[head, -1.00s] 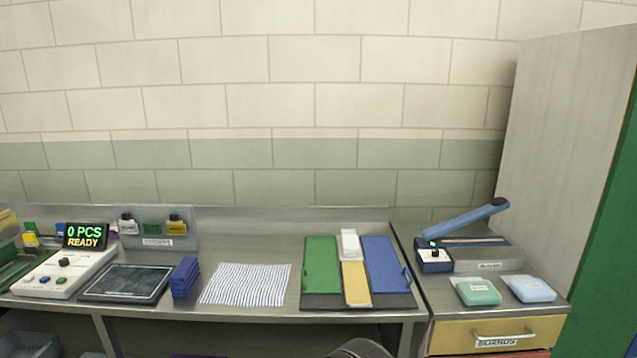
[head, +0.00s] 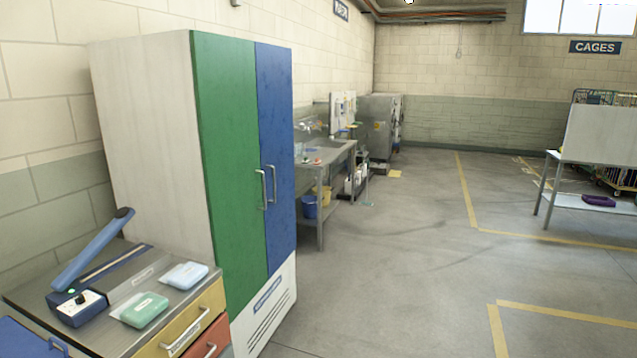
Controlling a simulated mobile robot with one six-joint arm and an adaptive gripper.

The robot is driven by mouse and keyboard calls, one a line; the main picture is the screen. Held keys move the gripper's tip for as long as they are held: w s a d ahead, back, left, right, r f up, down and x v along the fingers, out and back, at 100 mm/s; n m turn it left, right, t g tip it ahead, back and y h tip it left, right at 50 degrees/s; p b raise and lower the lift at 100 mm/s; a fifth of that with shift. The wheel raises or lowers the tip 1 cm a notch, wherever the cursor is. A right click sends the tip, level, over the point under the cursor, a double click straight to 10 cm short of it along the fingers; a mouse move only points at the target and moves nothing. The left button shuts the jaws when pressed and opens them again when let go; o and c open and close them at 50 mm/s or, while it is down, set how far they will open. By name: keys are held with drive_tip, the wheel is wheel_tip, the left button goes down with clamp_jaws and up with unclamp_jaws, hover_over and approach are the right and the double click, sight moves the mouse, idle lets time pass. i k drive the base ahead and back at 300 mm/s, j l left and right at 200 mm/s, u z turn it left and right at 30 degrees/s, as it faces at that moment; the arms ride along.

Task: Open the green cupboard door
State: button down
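The green cupboard door (head: 228,170) is the left-hand door of a tall white cupboard (head: 150,150) in the head view. It is shut, flush beside the blue door (head: 277,150). A metal bar handle (head: 263,189) stands on the green door near its right edge, close to the blue door's handle (head: 272,184). My gripper is not in view.
A steel bench with drawers (head: 195,330) stands left of the cupboard, with a blue-armed sealer (head: 92,250) and two soft packs on it. A sink bench (head: 325,160) is beyond the cupboard. Grey floor (head: 400,280) in front of the doors is clear.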

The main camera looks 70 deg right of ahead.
sight(224, 66)
drive_tip(key=z, duration=1.75)
drive_tip(key=i+l+u, duration=0.25)
drive_tip(key=i+l, duration=0.7)
drive_tip(key=i, duration=0.5)
drive_tip(key=i+l+u, duration=0.25)
drive_tip(key=i+l, duration=0.95)
drive_tip(key=i, duration=0.15)
